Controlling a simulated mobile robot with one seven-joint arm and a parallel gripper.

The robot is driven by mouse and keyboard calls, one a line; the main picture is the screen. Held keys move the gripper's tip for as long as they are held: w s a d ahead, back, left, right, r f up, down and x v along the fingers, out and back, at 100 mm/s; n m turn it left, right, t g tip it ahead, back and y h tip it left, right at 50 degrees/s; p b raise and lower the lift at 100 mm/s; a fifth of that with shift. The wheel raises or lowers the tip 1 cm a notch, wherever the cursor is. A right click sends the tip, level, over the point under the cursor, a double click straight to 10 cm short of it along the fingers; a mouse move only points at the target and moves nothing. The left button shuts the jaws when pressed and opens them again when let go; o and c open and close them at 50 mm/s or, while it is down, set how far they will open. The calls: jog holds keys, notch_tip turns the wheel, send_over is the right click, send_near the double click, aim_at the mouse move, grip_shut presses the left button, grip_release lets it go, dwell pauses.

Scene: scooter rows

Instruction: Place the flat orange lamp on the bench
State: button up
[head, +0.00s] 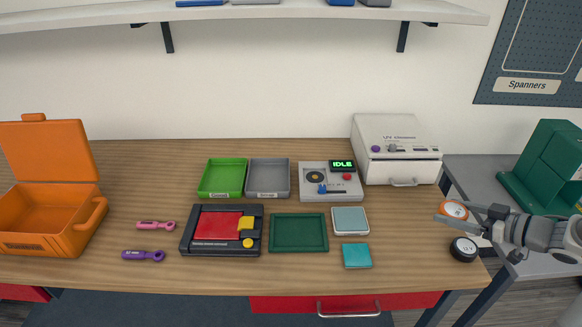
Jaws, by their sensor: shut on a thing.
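The flat orange lamp (454,209) is a small round disc with a white label on its face. My gripper (460,213) comes in from the right and is shut on it, with one finger passing in front of its lower edge. The lamp shows at the right end of the wooden bench (400,268), and it looks held above the top; the exact height is hard to tell. A black round lamp (463,250) with a white label sits on the bench corner just below my gripper.
A white cabinet (399,150) stands behind left of my gripper. Teal squares (356,256), a green tray (299,215), a black-red device (222,213) and an open orange case (50,247) stand further left. A grey table with a green block (545,165) adjoins on the right.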

jog(key=shift+w+a, duration=0.2)
jog(key=b, duration=0.2)
send_over(396, 256)
notch_tip(396, 256, down, 7)
jog(key=shift+w+d+r, duration=0.1)
jog(key=shift+f, duration=2.05)
jog(key=shift+f, duration=0.1)
jog(key=shift+f+b, duration=0.15)
jog(key=shift+b, duration=0.15)
jog(key=o, duration=1.2)
jog(key=shift+o, duration=0.2)
